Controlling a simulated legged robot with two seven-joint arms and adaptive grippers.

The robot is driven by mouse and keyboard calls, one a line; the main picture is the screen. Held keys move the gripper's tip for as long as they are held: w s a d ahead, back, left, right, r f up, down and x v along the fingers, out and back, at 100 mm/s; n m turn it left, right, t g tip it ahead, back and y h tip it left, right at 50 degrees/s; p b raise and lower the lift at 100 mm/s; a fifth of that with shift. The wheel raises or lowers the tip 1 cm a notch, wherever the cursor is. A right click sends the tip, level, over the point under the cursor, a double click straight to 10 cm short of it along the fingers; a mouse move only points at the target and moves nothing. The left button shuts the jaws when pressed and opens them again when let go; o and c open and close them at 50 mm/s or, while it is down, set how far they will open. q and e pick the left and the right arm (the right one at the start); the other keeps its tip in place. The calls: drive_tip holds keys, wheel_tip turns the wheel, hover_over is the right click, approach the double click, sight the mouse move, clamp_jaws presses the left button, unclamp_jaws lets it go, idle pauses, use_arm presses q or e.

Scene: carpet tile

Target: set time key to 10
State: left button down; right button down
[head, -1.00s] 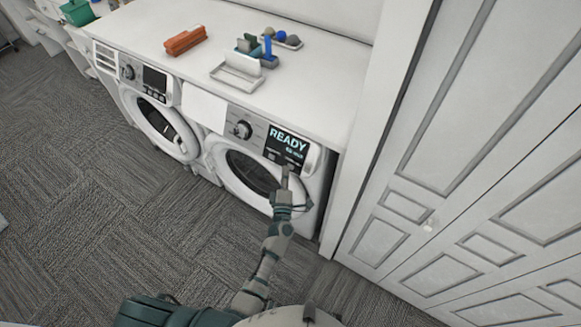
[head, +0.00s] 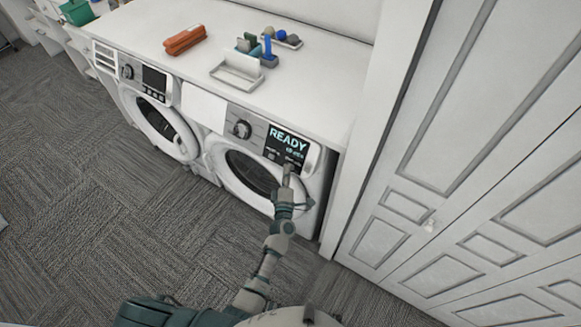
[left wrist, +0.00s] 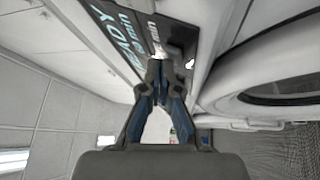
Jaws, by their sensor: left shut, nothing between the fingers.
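The right-hand washing machine (head: 252,165) has a dark display (head: 288,145) that reads READY, with a smaller line below it too small to read. A row of small keys sits along the display's lower edge; their labels are too small to read. My left gripper (head: 287,171) is shut and empty, its tips at or very near the lower part of the display. In the left wrist view the shut fingertips (left wrist: 158,66) are against or just before the panel (left wrist: 135,30), beside the small marks. Whether they touch is not clear. My right gripper is not in view.
A second machine (head: 155,110) stands to the left. The white counter (head: 325,85) above holds an orange item (head: 185,40), a white tray (head: 238,76) and blue items (head: 267,50). A white panelled door (head: 480,150) is close on the right. Carpet lies clear at left.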

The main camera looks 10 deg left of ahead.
use_arm(q)
drive_tip(key=shift+w+f, duration=0.1)
drive_tip(key=shift+w, duration=0.05)
idle(0.5)
drive_tip(key=shift+s+a+r+p, duration=0.2)
drive_tip(key=shift+s+r+p, duration=0.25)
drive_tip(key=shift+s, duration=0.25)
drive_tip(key=s+p, duration=0.1)
drive_tip(key=s+a+r+p, duration=0.1)
drive_tip(key=s+r+p, duration=0.1)
drive_tip(key=s, duration=0.1)
drive_tip(key=shift+a+p, duration=0.25)
drive_tip(key=shift+p, duration=0.15)
idle(1.0)
